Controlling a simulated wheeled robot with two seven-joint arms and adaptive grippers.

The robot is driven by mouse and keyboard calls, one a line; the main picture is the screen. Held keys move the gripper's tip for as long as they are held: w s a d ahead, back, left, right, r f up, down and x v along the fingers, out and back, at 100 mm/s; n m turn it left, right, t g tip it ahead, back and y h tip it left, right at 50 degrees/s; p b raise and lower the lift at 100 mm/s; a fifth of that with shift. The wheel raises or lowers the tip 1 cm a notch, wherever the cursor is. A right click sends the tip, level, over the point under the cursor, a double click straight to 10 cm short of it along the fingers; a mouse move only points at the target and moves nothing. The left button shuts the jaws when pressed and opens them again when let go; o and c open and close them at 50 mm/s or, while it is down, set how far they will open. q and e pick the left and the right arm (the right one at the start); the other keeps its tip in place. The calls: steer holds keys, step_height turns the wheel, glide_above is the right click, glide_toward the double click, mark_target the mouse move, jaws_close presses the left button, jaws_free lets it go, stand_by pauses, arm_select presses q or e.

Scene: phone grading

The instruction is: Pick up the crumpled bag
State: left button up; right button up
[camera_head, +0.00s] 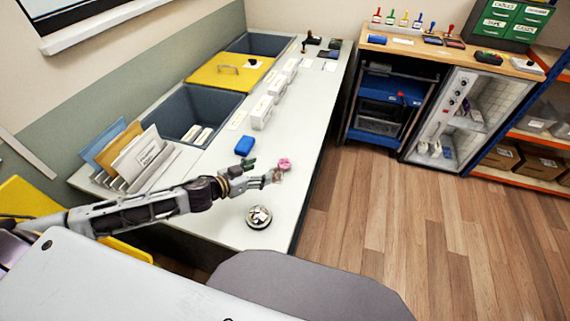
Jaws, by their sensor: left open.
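A small pink crumpled thing (284,164), which looks like the crumpled bag, lies on the white counter (215,215) near its right edge. My left gripper (274,177) is open just in front of it, reaching in from the left, low over the counter. The fingertips are close to the pink thing; whether they touch it is too small to tell. My right gripper is not in view.
A silver bell (258,217) stands nearer on the counter. A blue block (244,146) and a small dark green thing (248,163) lie beyond my left forearm. A file rack (140,165) with envelopes is at the left. White boxes (262,112) line the counter farther back.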

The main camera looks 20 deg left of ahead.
mark_target(283, 160)
arm_select(q)
steer(key=shift+w+d+f, duration=0.1)
steer(key=shift+w+d, duration=0.05)
steer(key=shift+w, duration=0.2)
steer(key=shift+p+x, duration=0.3)
steer(key=shift+x, duration=3.7)
steer(key=shift+w, duration=0.1)
steer(key=shift+x, duration=2.5)
steer(key=c, duration=0.7)
